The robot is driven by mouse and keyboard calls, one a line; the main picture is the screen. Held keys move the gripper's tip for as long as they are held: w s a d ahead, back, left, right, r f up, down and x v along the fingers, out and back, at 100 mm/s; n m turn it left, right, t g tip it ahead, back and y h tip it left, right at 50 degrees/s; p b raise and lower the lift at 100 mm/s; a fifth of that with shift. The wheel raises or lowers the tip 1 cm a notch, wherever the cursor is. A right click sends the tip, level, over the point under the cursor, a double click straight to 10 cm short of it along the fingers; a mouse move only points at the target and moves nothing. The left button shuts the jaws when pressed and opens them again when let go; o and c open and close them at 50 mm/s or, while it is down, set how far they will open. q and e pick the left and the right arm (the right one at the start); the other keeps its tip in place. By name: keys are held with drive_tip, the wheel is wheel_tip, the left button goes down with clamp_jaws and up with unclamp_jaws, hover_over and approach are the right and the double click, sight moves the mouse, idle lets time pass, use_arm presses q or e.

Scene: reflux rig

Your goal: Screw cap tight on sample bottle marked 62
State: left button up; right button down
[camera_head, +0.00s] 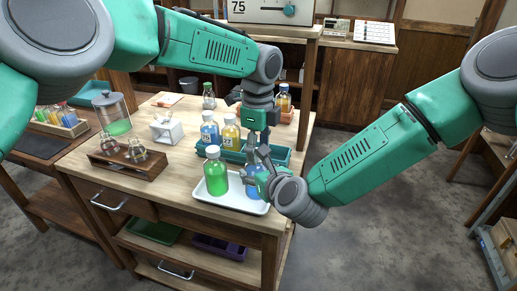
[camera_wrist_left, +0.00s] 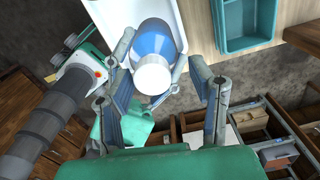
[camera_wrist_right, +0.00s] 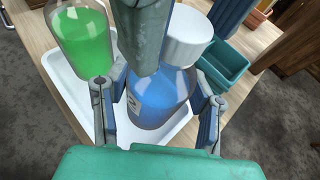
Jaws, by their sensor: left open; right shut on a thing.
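A blue sample bottle (camera_wrist_right: 160,95) with a white cap (camera_wrist_right: 187,36) is at the white tray's right end. Its label is mostly hidden and I cannot read its number. My right gripper (camera_wrist_right: 158,103) is shut on the bottle body from the side; in the head view the bottle (camera_head: 252,180) is partly covered by the grippers. My left gripper (camera_wrist_left: 160,95) points down from above, open, with its fingers apart on either side of the cap (camera_wrist_left: 152,75). I cannot tell whether they touch it. The cap sits on the bottle neck; its tightness cannot be seen.
A green bottle (camera_head: 215,175) stands beside it on the white tray (camera_head: 228,199). A flask rack (camera_head: 128,166) is at left. The table's right edge is close.

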use_arm(q)
drive_tip(key=shift+r, duration=0.1)
wheel_tip(320, 180, up, 4)
drive_tip(key=shift+r, duration=0.1)
use_arm(e)
drive_tip(key=shift+w+d, duration=0.1)
drive_tip(key=shift+d, duration=0.05)
use_arm(q)
drive_tip(key=shift+c, duration=0.4)
drive_tip(key=n, duration=0.4)
drive_tip(key=shift+r+n, duration=0.3)
drive_tip(key=shift+r, duration=0.1)
drive_tip(key=n, duration=0.4)
drive_tip(key=shift+r, duration=0.4)
drive_tip(key=n, duration=0.3)
drive_tip(key=r+n, duration=0.1)
drive_tip(key=n, duration=0.2)
drive_tip(key=shift+n, duration=0.3)
drive_tip(key=n, duration=0.2)
drive_tip(key=r+n, duration=0.1)
drive_tip(key=n, duration=0.1)
drive_tip(key=shift+f, duration=0.15)
